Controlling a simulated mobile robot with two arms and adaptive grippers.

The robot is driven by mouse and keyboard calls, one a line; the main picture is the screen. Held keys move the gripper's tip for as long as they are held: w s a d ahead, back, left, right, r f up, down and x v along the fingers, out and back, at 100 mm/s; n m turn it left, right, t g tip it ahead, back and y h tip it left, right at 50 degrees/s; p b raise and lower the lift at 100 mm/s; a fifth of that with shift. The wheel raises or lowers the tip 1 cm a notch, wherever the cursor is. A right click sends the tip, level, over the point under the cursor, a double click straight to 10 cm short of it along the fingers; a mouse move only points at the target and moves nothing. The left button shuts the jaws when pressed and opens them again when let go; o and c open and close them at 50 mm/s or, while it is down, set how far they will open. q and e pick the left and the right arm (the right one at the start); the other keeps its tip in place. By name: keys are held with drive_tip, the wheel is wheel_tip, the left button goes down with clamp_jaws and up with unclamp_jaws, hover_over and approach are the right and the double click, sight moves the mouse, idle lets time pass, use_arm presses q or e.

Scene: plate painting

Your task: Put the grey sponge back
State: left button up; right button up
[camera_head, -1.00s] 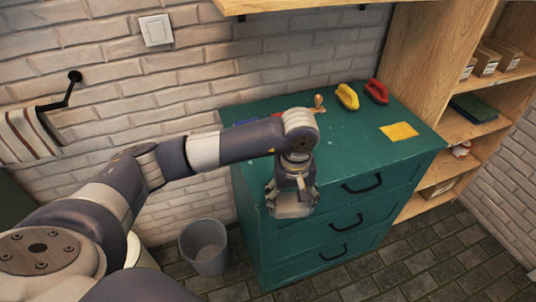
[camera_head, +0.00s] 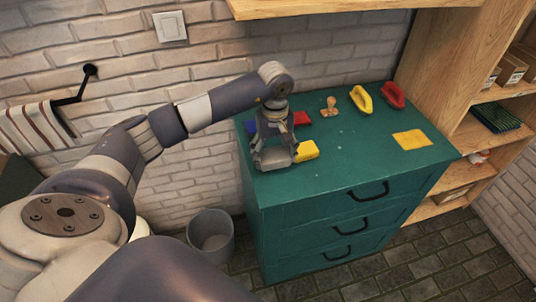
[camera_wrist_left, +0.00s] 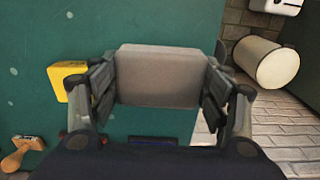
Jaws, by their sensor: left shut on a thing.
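The grey sponge (camera_wrist_left: 160,76) is a plain block between the fingers of my left gripper (camera_wrist_left: 160,88) in the left wrist view. The gripper is shut on it, with a finger pressed to each end. In the head view my left gripper (camera_head: 273,158) is over the left front part of the green dresser top (camera_head: 345,160). I cannot tell whether the sponge touches the top. My right gripper is not in view.
A yellow block (camera_head: 307,151) is just right of the gripper, with a red block (camera_head: 301,118) and a blue one (camera_head: 251,127) behind. A wooden-handled tool (camera_head: 331,105), yellow (camera_head: 362,99) and red (camera_head: 392,95) handled items and a yellow cloth (camera_head: 412,140) lie farther right. The front middle is clear.

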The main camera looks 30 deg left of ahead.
sight(268, 159)
use_arm(q)
drive_tip(key=shift+a, duration=0.7)
drive_tip(key=f+p, duration=0.2)
drive_tip(key=f, duration=0.1)
drive_tip(key=shift+a, duration=0.3)
drive_tip(key=shift+f, duration=0.5)
drive_tip(key=o, duration=0.9)
drive_tip(key=shift+o, duration=0.2)
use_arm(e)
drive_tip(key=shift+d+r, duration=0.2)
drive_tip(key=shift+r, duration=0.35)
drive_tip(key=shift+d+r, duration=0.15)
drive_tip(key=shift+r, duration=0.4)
